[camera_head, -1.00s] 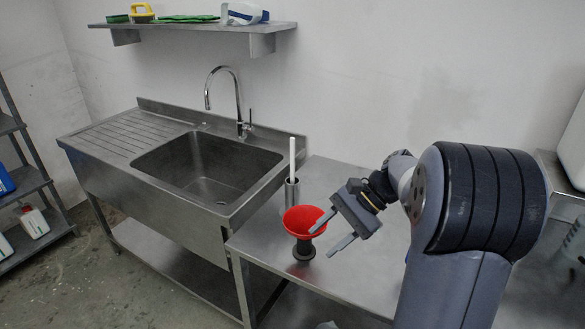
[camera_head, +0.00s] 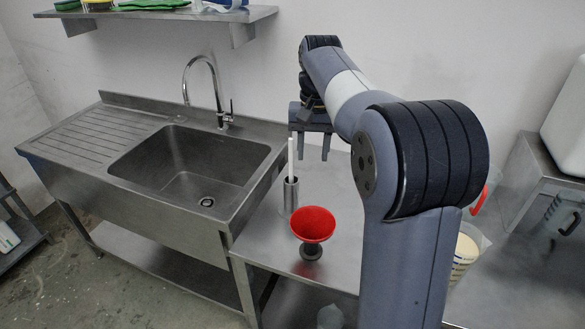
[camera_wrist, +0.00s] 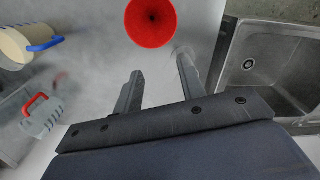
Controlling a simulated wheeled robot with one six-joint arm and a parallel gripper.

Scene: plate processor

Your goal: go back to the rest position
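My gripper (camera_head: 313,158) is raised above the back of the steel table, fingers pointing down. In the wrist view my gripper (camera_wrist: 158,75) has its two fingers apart with nothing between them. The red funnel (camera_head: 313,224) sits upright on a dark base on the table, nearer the front than the gripper. It also shows in the wrist view as a red cone (camera_wrist: 150,22) beyond the fingertips, apart from them.
A steel cup with a white-handled brush (camera_head: 290,194) stands near the gripper. The sink (camera_head: 195,170) is at left. A jug with pale contents (camera_head: 464,258) and a red-handled jug (camera_wrist: 42,113) stand on the right. A metal box (camera_head: 545,185) is at far right. A shelf (camera_head: 165,14) hangs on the wall.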

